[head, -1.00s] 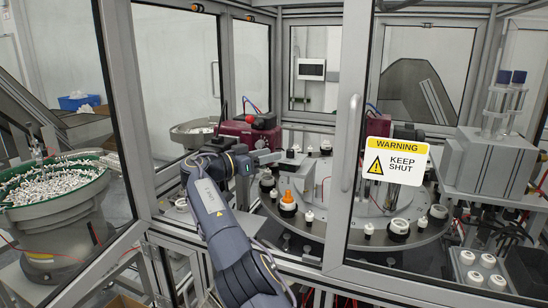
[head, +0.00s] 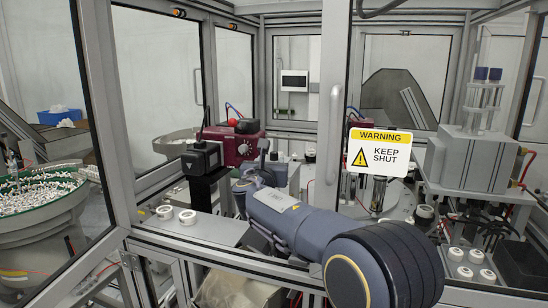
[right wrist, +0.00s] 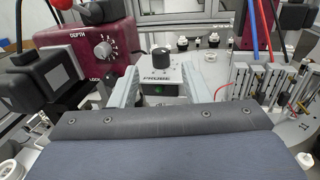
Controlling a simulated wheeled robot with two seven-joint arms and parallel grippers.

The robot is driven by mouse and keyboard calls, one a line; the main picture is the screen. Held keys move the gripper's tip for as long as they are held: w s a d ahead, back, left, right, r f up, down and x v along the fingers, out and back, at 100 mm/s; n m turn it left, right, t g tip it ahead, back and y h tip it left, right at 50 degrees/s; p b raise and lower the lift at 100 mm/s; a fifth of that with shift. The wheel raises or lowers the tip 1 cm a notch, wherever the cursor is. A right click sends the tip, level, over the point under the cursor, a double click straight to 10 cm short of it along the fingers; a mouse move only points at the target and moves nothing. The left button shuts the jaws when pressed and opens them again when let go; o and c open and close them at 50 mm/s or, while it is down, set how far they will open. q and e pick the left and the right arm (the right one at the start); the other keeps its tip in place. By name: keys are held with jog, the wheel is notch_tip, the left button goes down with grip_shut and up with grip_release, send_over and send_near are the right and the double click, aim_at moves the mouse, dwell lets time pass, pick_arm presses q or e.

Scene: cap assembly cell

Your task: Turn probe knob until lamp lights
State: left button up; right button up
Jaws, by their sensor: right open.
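In the right wrist view the probe unit is a small grey box marked PROBE (right wrist: 160,76) with a black round knob (right wrist: 161,56) on top. A small dark green lamp (right wrist: 158,89) sits low on its front; I cannot tell that it is lit. My right gripper (right wrist: 160,83) is open, its two grey fingers on either side of the box's front, below the knob and not closed on it. In the head view my right gripper (head: 263,153) reaches into the cell, and my arm hides much of the area around it. My left gripper is not in view.
A maroon box marked DEPTH (right wrist: 83,52) with its own knob stands left of the probe unit. A black device (head: 200,158) stands near the gripper.

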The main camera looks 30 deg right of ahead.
aim_at(273, 155)
jog(key=p+x, duration=0.3)
jog(key=x, duration=0.4)
jog(key=shift+w+d, duration=0.3)
jog(key=shift+c, duration=0.3)
